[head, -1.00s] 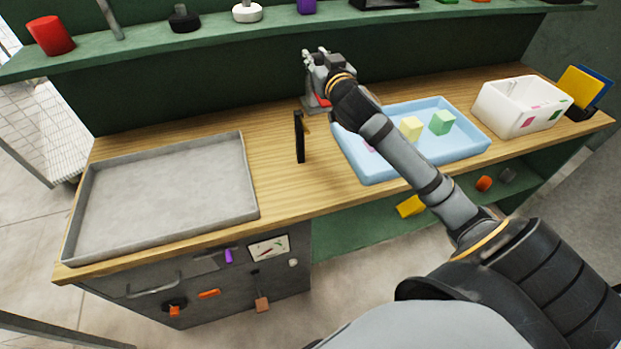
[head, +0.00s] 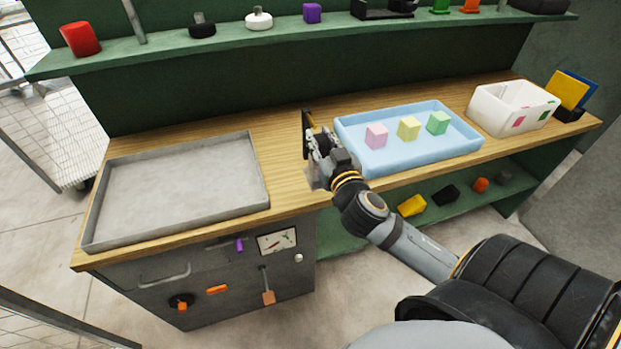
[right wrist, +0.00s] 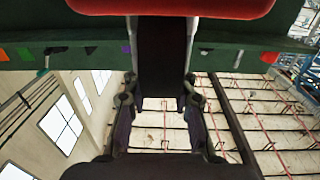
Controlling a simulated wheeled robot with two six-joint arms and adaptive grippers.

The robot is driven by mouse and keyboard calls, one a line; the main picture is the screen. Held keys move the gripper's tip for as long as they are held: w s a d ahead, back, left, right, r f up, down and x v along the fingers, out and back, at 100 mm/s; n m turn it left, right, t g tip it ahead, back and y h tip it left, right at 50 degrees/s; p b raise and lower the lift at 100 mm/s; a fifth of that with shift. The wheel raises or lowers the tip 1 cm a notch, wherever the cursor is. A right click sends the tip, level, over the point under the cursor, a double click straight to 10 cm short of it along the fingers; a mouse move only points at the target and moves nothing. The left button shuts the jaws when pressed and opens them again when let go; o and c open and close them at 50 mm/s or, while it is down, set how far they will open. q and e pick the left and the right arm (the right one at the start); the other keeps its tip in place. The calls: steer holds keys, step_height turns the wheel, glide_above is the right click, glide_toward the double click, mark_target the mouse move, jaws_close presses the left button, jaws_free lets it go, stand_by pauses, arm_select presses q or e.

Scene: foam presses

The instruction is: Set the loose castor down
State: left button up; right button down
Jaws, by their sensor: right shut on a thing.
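My right gripper (head: 322,145) is low over the front middle of the wooden bench, between the grey tray and the blue tray. It is shut on the castor, mostly hidden by the gripper and arm in the head view. In the right wrist view a red part of the castor (right wrist: 170,7) fills the top edge, with a dark part between the fingers. I cannot tell whether the castor touches the bench. My left gripper is not in view.
The grey tray (head: 258,160) at left is empty. The blue tray (head: 385,163) at right holds pink, yellow and green foam blocks. A white bin (head: 490,114) stands farther right. A shelf (head: 240,40) runs behind.

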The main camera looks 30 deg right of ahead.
steer(key=shift+s+a, duration=0.3)
steer(key=shift+s, duration=0.1)
arm_select(q)
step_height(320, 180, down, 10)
steer(key=b, duration=0.9)
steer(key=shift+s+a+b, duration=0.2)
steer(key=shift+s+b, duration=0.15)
steer(key=shift+b, duration=0.05)
arm_select(e)
steer(key=w+d+f, duration=0.6)
steer(key=w+f, duration=0.3)
steer(key=w, duration=0.2)
steer(key=shift+w+d+f, duration=0.15)
steer(key=shift+w+d, duration=0.15)
steer(key=shift+w, duration=0.1)
arm_select(q)
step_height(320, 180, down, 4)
steer(key=b, duration=0.4)
arm_select(e)
steer(key=f, duration=0.4)
steer(key=shift+w+d+f, duration=0.1)
steer(key=shift+w+d, duration=0.1)
steer(key=shift+w, duration=0.05)
